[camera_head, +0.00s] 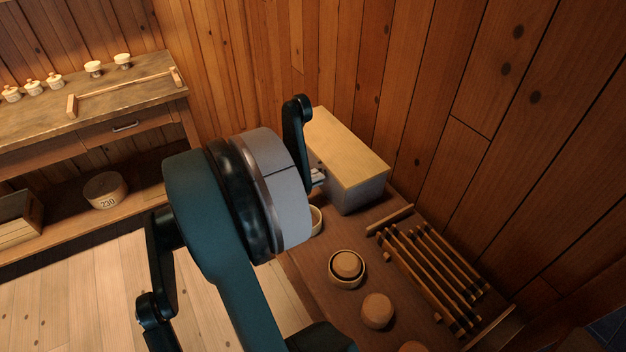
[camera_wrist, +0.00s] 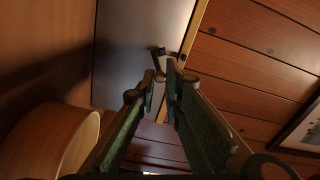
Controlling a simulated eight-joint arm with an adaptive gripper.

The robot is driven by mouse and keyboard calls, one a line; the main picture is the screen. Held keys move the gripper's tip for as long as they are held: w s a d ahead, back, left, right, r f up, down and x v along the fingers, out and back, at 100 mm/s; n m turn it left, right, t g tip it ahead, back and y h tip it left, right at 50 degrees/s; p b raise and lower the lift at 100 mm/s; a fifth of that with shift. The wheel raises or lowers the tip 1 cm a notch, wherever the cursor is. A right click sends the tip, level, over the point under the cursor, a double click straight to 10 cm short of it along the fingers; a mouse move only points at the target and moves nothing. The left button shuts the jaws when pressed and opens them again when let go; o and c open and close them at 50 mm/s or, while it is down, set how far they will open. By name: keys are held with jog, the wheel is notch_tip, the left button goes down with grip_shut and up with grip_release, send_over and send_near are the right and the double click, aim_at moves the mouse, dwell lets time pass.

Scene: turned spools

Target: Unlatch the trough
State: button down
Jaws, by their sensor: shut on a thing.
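The trough is a box with a grey front and a pale wooden top (camera_head: 350,150), against the plank wall on the brown bench. Its grey front (camera_wrist: 135,45) fills the upper middle of the wrist view. A small dark latch (camera_wrist: 158,58) sticks out from that front near its right edge. My gripper (camera_wrist: 160,82) is at the front of the trough, its two fingers closed together on the latch. In the head view my own wrist hides most of the gripper, and the latch cannot be made out clearly there.
A round pale bowl (camera_wrist: 48,140) stands close left of my fingers. A slatted wooden rack (camera_head: 430,275), a bowl with a round piece (camera_head: 346,268) and a round block (camera_head: 377,310) lie right of my arm. A side bench (camera_head: 90,105) stands far left.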

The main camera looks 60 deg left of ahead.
dwell(0.4)
jog(key=c, duration=2.5)
grip_release()
jog(key=shift+o, duration=0.2)
jog(key=s, duration=1.2)
